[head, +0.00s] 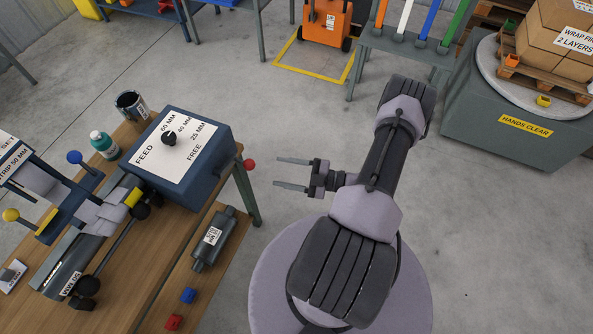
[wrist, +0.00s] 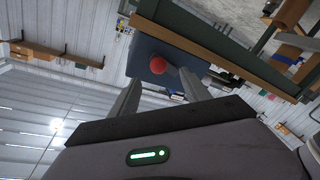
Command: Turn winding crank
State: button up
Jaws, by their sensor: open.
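A red ball knob (head: 249,164) sticks out from the right side of the blue-grey feed box (head: 222,158) on the bench; it looks like the crank's handle, though its arm is mostly hidden. My gripper (head: 276,172) is open and empty, to the right of the knob, its fingers pointing left at it with a small gap. In the wrist view the red knob (wrist: 158,65) appears between and beyond the open fingertips (wrist: 160,77). No contact shows.
A turntable with boxes (head: 548,105) stands at right. Floor behind the gripper is clear.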

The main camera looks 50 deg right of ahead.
jog(key=v, duration=0.3)
jog(key=shift+s+d, duration=0.1)
jog(key=shift+s, duration=0.1)
